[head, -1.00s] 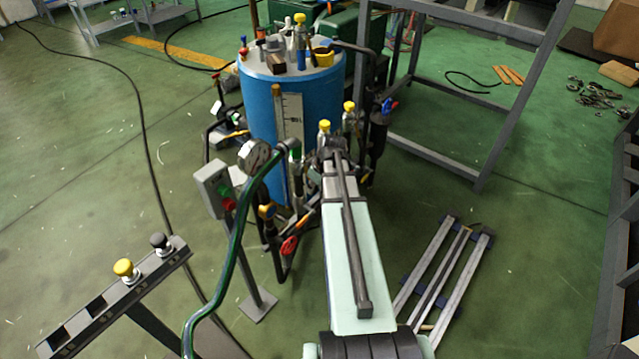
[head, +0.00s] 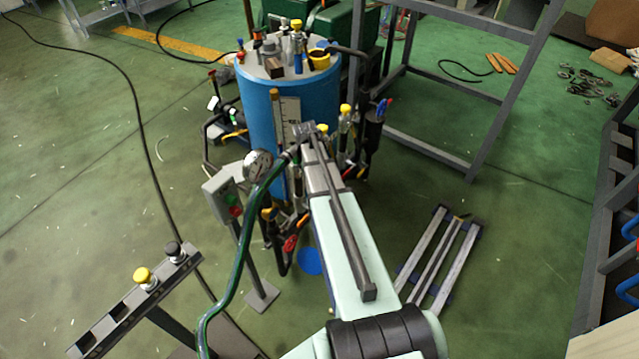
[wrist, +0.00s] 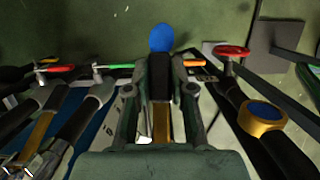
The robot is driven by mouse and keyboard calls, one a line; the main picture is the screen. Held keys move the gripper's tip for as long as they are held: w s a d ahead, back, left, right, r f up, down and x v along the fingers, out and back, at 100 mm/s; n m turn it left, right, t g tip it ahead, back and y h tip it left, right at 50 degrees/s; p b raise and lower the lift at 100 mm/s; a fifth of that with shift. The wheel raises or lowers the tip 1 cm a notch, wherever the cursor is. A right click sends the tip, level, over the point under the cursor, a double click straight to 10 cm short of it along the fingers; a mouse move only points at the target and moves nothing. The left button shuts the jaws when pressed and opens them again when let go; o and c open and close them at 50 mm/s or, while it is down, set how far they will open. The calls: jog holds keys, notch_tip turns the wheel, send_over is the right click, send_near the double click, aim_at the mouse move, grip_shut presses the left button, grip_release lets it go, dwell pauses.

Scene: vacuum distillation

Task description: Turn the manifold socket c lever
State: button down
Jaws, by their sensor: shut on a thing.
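My gripper (wrist: 160,100) points down at the pipework beside the blue tank, with one finger on each side of a dark upright piece (wrist: 160,77), and is shut on it. I cannot tell whether this piece is the socket c lever. A blue rounded shape (wrist: 161,38) shows just beyond it. In the wrist view, a red-orange lever (wrist: 55,69) and a green lever (wrist: 84,67) lie to the left, and an orange lever end (wrist: 195,63) lies just right of the fingers. In the head view my arm hides most of the manifold and the fingertips.
The blue tank (head: 262,125) stands behind, crowded with fittings. A pressure gauge (head: 258,165), a switch box (head: 222,197) and a red handwheel (head: 290,243) are close on the left. A green hose (head: 232,280) runs down past my arm. A metal frame (head: 440,150) stands at right.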

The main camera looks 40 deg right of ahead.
jog(key=shift+s+r, duration=0.15)
jog(key=shift+s, duration=0.05)
jog(key=c, duration=1)
grip_release()
jog(key=shift+r, duration=0.1)
jog(key=s+v, duration=0.2)
jog(key=v, duration=0.7)
jog(key=shift+d+r, duration=0.35)
jog(key=shift+r, duration=0.25)
